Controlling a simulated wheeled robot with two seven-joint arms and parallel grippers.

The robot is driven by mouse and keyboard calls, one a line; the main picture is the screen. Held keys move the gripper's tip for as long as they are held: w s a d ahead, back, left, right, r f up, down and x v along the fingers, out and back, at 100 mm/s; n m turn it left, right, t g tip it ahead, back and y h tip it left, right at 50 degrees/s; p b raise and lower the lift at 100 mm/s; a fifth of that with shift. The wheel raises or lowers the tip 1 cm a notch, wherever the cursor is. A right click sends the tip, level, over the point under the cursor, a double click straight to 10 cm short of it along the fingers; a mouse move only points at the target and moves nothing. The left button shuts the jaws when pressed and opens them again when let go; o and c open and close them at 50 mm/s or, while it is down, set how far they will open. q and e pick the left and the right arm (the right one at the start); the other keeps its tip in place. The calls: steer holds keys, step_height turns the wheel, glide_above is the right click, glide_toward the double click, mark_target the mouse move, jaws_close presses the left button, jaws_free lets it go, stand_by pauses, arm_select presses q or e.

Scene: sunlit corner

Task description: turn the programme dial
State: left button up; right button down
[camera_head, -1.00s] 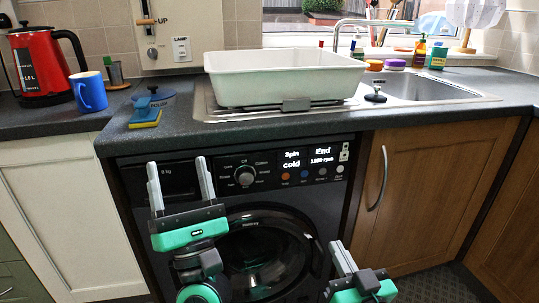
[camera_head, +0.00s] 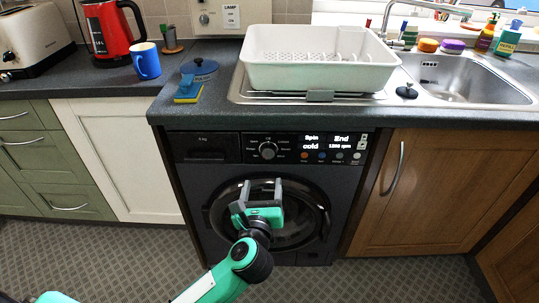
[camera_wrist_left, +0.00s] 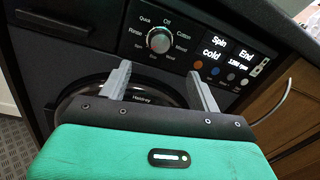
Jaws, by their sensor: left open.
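The programme dial (camera_head: 268,150) is a round silver-grey knob on the black control panel of the dark washing machine (camera_head: 190,190). Labels ring it, with "Off" at the top. In the left wrist view the dial (camera_wrist_left: 159,40) shows unobstructed, just beyond and between the fingertips. My left gripper (camera_head: 260,184) is open and empty, in front of the machine's door and below the dial, apart from it. It also shows in the left wrist view (camera_wrist_left: 160,70). The display (camera_head: 326,142) reads "Spin", "cold", "End" and an rpm figure. My right gripper is out of view.
The worktop edge (camera_head: 300,119) overhangs the panel. Above stand a white basin (camera_head: 320,75), a blue mug (camera_head: 146,62) and a red kettle (camera_head: 108,30). A wooden cupboard with a handle (camera_head: 396,168) is at right. Small buttons (camera_head: 322,155) sit right of the dial.

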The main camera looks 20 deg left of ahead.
mark_target(268, 153)
arm_select(q)
steer(key=w, duration=0.3)
steer(key=w+a, duration=0.1)
steer(key=w, duration=0.2)
steer(key=w+a, duration=0.1)
steer(key=w, duration=0.2)
steer(key=shift+w+b, duration=0.35)
steer(key=shift+w, duration=0.05)
steer(key=shift+w+a, duration=0.15)
steer(key=shift+w, duration=0.75)
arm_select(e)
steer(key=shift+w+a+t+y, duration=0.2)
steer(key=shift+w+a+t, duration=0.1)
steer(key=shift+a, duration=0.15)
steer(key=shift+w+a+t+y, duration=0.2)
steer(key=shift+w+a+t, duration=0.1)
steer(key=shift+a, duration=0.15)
